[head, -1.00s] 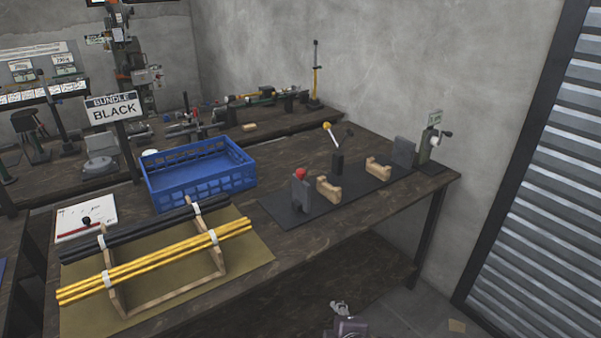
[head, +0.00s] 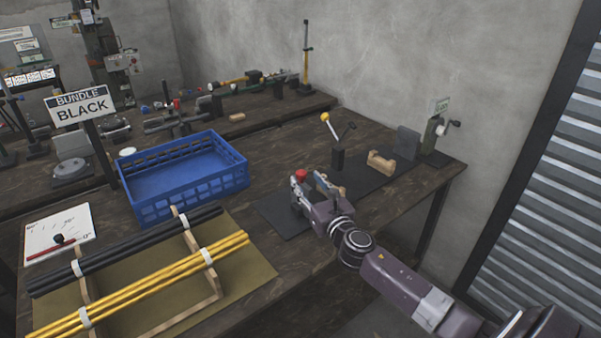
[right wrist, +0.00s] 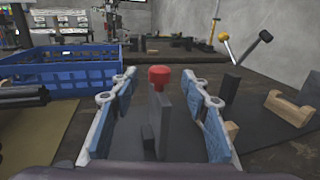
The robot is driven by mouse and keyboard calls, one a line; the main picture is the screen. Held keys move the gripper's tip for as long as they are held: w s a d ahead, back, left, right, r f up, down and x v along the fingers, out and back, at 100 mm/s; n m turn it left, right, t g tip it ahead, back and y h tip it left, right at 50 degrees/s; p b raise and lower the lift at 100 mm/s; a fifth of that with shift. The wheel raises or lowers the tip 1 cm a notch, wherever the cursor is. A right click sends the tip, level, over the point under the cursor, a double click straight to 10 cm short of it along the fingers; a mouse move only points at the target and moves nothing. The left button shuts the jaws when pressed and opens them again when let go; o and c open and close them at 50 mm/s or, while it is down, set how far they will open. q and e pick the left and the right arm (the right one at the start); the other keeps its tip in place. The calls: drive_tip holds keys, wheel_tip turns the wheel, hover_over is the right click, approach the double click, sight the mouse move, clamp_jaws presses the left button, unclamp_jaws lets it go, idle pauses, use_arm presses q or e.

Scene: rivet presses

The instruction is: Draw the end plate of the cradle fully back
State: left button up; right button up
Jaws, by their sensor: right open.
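The cradle stands on a dark base plate (head: 283,219) on the workbench. Its near end plate is a grey upright plate with a red knob (head: 301,174); in the right wrist view the grey end plate (right wrist: 163,115) and red knob (right wrist: 158,76) stand between my open fingers. My right gripper (head: 312,182) is open around the end plate, and I see no contact. It partly hides the plate and the near wooden saddle in the head view. The far wooden saddle (head: 381,162) and far grey plate (head: 408,142) are clear. My left gripper is not in view.
A yellow-knobbed lever (head: 331,128) rises behind the cradle. A blue crate (head: 185,178) lies to the left, with yellow rods (head: 150,283) and black rods (head: 125,249) on a wooden rack in front. A crank device (head: 434,135) stands at the bench's right end.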

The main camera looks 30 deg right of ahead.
sight(304, 178)
drive_tip(key=w, duration=0.3)
drive_tip(key=shift+d+f, duration=0.15)
drive_tip(key=shift+d, duration=0.15)
drive_tip(key=shift+w+d, duration=0.15)
drive_tip(key=shift+w, duration=0.65)
drive_tip(key=c, duration=1)
clamp_jaws()
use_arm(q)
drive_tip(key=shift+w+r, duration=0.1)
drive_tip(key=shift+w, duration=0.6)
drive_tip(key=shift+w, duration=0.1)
